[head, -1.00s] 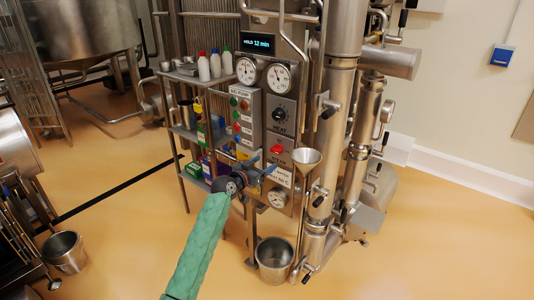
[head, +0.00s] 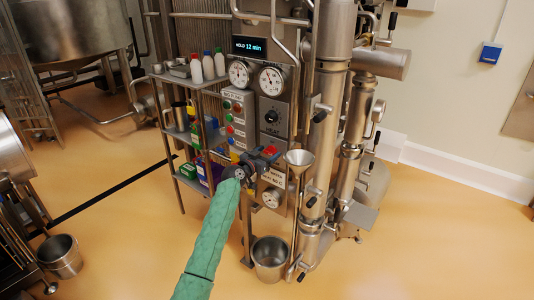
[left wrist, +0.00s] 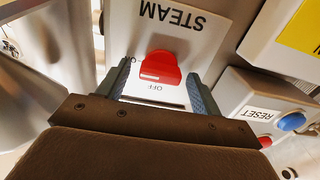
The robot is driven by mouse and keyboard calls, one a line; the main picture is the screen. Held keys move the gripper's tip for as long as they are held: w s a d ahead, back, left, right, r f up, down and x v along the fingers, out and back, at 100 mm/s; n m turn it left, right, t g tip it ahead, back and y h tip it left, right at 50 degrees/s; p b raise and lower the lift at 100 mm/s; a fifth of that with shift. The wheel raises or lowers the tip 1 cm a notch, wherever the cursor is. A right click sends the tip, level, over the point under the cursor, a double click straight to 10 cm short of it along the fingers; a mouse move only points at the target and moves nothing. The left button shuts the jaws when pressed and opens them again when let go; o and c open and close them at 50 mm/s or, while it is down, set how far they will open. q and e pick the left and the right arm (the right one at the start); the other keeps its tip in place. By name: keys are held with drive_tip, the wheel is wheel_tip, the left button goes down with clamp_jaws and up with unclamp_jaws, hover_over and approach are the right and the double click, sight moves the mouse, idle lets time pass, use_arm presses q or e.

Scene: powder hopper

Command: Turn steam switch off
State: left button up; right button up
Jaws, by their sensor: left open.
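The red steam switch (left wrist: 160,68) sits on a white plate (left wrist: 185,40) in the left wrist view, with "STEAM" and "OFF" upside down and the "ON" mark partly covered. In the head view the red switch (head: 270,150) shows just past my left gripper. My left gripper (head: 266,157) is open at the control panel. In the left wrist view its two fingers (left wrist: 161,85) stand on either side of the switch, with small gaps visible. I cannot tell how deep the tips reach. My right gripper is not in view.
The heat knob (head: 271,116) and gauges are above the switch. The panel with buttons (head: 237,117) is left of it; a blue reset button (left wrist: 291,121) shows close by in the wrist view. A metal funnel (head: 299,158) and pipes stand at the right, shelves (head: 186,137) at the left.

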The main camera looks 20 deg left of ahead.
use_arm(q)
drive_tip(key=shift+c, duration=0.3)
drive_tip(key=c, duration=0.9)
